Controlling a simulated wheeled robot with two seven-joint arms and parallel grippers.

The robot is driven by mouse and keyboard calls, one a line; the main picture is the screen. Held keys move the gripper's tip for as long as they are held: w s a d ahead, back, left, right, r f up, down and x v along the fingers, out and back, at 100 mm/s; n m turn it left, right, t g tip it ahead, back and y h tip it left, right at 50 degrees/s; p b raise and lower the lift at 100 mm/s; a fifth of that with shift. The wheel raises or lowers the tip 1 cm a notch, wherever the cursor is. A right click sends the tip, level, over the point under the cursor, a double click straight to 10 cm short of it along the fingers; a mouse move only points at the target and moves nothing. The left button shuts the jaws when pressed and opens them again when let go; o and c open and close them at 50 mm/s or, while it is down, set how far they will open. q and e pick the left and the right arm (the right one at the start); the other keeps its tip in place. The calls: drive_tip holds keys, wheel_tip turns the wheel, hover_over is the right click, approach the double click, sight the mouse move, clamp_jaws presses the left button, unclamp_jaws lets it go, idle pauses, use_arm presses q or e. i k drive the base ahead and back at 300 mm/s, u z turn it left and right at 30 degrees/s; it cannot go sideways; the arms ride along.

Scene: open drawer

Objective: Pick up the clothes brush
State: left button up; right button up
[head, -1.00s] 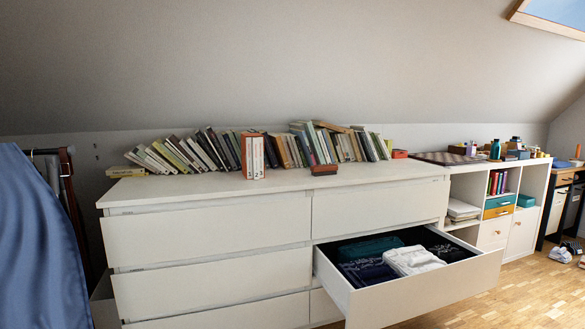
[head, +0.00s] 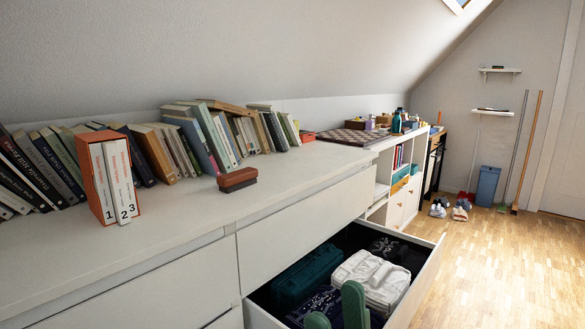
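The clothes brush (head: 237,179) lies on the white dresser top (head: 290,190), near its front edge. It has a red-brown wooden back and a dark lower side. Nothing touches it. My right gripper (head: 336,312) shows at the bottom of the head view as two green fingers standing apart, open with nothing between them. It is in front of the open drawer's contents, below and to the right of the brush. My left gripper is out of view.
The open drawer (head: 410,291) holds folded white, teal and dark clothes. Books lean along the back of the dresser top, and an orange slipcase (head: 97,178) stands left of the brush. A checkered board (head: 352,136) lies farther right. Wooden floor (head: 490,270) is clear at right.

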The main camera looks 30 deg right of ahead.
sight(229, 183)
drive_tip(key=z, duration=0.95)
drive_tip(key=i, duration=0.8)
drive_tip(key=z, duration=0.85)
